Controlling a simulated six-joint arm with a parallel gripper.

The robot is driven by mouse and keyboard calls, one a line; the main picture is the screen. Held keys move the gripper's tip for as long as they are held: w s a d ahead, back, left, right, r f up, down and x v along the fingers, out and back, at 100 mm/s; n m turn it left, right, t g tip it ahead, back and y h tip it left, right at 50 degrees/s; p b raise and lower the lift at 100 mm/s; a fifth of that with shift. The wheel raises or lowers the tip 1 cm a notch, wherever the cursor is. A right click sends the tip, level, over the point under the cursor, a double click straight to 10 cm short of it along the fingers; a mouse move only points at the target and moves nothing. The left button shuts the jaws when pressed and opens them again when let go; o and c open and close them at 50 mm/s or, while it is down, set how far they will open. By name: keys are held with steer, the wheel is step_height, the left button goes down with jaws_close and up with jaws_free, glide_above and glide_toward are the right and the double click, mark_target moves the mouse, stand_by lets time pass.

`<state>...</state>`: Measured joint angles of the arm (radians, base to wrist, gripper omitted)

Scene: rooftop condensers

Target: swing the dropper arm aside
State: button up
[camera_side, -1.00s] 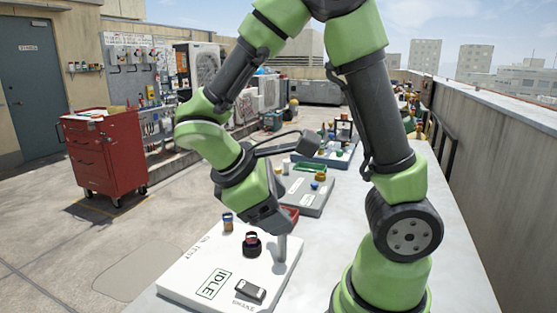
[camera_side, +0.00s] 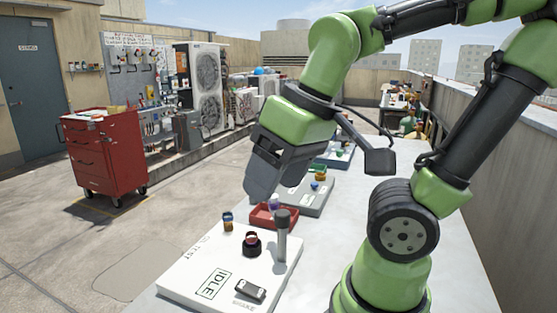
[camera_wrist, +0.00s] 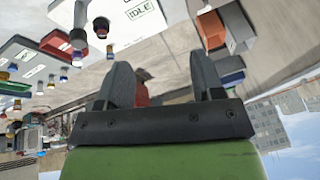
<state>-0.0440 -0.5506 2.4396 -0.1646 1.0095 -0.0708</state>
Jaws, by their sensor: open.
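A white panel (camera_side: 190,280) marked IDLE lies on the table in the side view. At its back right corner an upright grey post (camera_side: 281,243) with a dark head stands; I cannot tell for sure whether this is the dropper arm. A black-based knob with a red top (camera_side: 252,243) and a brown-and-blue knob (camera_side: 228,221) stand beside it, with a dark rocker switch (camera_side: 249,289) at the front. My gripper (camera_side: 276,182) is above and behind the panel, open and empty, apart from the post. The wrist view shows its fingers (camera_wrist: 162,82) spread.
A red tray (camera_side: 262,220) with a pale vial (camera_side: 274,202) stands just behind the post. A grey panel (camera_side: 311,198) with small knobs lies farther back. A red tool cabinet (camera_side: 104,158) stands on the floor at left. The table right of the white panel is bare.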

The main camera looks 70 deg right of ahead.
mark_target(278, 212)
steer(key=shift+s+a+r+m+t+y, duration=0.2)
steer(key=shift+r+m+t, duration=0.2)
steer(key=shift+r+t, duration=0.25)
steer(key=shift+s+a+r+m+t+y, duration=0.1)
steer(key=shift+a+r+m+t+y, duration=0.1)
steer(key=shift+r+m+t, duration=0.4)
steer(key=shift+f, duration=0.2)
steer(key=shift+w+d+r+n, duration=0.1)
steer(key=shift+w+n, duration=0.1)
steer(key=shift+n, duration=0.1)
steer(key=c, duration=0.6)
steer(key=w+n, duration=0.1)
steer(key=w+d+n+g, duration=0.1)
steer(key=w, duration=0.1)
steer(key=w+d+g+h, duration=0.1)
steer(key=shift+w+d+r+n, duration=0.15)
steer(key=shift+w+r+n, duration=0.2)
steer(key=shift+n, duration=0.05)
jaws_close()
steer(key=w+d+f+n+g+h, duration=0.4)
steer(key=w+d+f+n+g, duration=0.45)
steer(key=w+d+f, duration=0.4)
steer(key=x, duration=0.9)
steer(key=shift+s+r, duration=0.1)
steer(key=shift+s+d+r, duration=0.1)
steer(key=shift+s+d, duration=0.45)
steer(key=shift+s, duration=0.15)
steer(key=shift+s+d+r, duration=0.1)
steer(key=shift+s+d, duration=0.45)
steer(key=shift+s, duration=0.2)
